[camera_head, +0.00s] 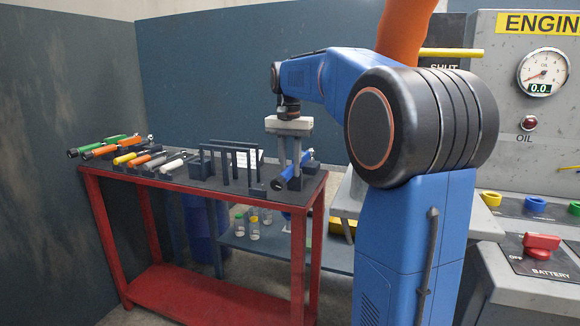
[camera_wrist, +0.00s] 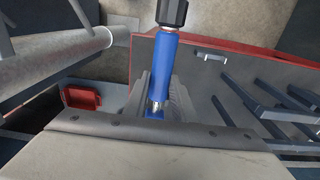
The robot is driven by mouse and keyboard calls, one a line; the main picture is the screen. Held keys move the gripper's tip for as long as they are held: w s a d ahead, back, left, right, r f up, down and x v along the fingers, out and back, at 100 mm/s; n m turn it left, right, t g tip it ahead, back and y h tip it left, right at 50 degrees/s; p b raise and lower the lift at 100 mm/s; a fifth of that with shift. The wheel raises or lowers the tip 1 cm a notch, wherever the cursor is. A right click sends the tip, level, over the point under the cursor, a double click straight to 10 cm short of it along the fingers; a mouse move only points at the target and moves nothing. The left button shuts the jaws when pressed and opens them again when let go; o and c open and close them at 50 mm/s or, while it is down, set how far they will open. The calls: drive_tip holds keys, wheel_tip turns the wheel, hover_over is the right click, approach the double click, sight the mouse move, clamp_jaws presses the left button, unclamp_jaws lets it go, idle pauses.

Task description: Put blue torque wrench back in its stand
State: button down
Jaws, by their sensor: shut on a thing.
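The blue torque wrench (camera_head: 291,173) is at the right end of the red table in the head view, slanting, with its dark end toward the front. My gripper (camera_head: 293,170) points down from above and is shut on it. In the wrist view the blue shaft (camera_wrist: 163,66) runs between the fingers of my gripper (camera_wrist: 158,88), with a black end (camera_wrist: 171,12) at the top. Dark upright frames (camera_head: 230,158) stand on the table just left of the wrench; they look like a stand. I cannot tell whether the wrench touches a support.
The red table (camera_head: 215,292) has a dark top. Several coloured hand tools (camera_head: 142,158) lie at its left end. Small bottles (camera_head: 253,225) stand on a lower shelf behind. A grey engine control panel (camera_head: 525,105) is at the right, with a red battery switch (camera_head: 541,243).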

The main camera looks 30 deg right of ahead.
drive_tip(key=shift+f, duration=0.2)
drive_tip(key=c, duration=1.1)
unclamp_jaws()
drive_tip(key=shift+r, duration=1.95)
drive_tip(key=shift+s+a+r, duration=0.1)
drive_tip(key=shift+a+r, duration=0.05)
drive_tip(key=shift+r, duration=2.85)
drive_tip(key=shift+a, duration=0.15)
